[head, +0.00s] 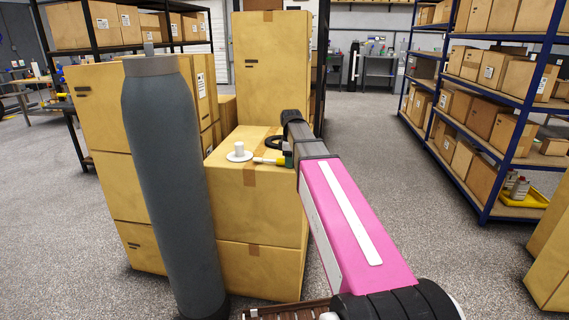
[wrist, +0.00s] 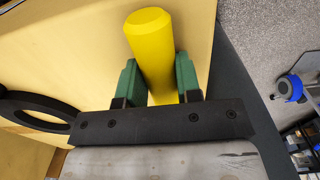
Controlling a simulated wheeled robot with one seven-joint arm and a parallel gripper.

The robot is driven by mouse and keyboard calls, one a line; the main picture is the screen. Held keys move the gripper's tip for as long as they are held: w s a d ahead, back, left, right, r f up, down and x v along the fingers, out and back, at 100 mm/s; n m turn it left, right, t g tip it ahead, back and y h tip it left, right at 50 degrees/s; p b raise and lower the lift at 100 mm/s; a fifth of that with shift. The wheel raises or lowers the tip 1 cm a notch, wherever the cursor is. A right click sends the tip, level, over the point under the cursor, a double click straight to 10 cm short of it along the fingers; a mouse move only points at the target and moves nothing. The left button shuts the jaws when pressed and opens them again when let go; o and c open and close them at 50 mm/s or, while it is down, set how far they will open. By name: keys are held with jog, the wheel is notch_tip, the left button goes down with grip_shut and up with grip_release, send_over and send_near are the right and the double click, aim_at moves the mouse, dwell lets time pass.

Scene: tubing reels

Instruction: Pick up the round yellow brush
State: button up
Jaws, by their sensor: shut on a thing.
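The round yellow brush (wrist: 149,42) shows in the wrist view as a smooth yellow cylinder with a bevelled end. It lies between the two green fingers of my gripper (wrist: 160,82), which are shut on it. In the head view the yellow brush (head: 265,161) shows small at the top of a cardboard box. My gripper (head: 286,161) is at its right end there, partly hidden by my arm. I cannot tell whether the brush touches the box top. Its bristles are not visible.
A white flanged spool (head: 239,153) stands left of the brush on the cardboard box (head: 238,183). A black ring (head: 272,142) lies just behind, also in the wrist view (wrist: 35,124). A taller box stack (head: 270,70) rises behind. A blue-framed shelf (head: 500,95) is right; open floor lies between.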

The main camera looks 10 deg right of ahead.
jog(key=shift+r, duration=0.6)
grip_shut()
jog(key=r, duration=0.2)
jog(key=a+r, duration=0.1)
jog(key=shift+s+r, duration=0.3)
jog(key=shift+s, duration=0.1)
jog(key=s+a+r, duration=0.5)
jog(key=a+r, duration=0.1)
jog(key=a, duration=0.2)
jog(key=shift+s+a, duration=0.35)
jog(key=shift+a, duration=0.05)
jog(key=shift+r, duration=0.1)
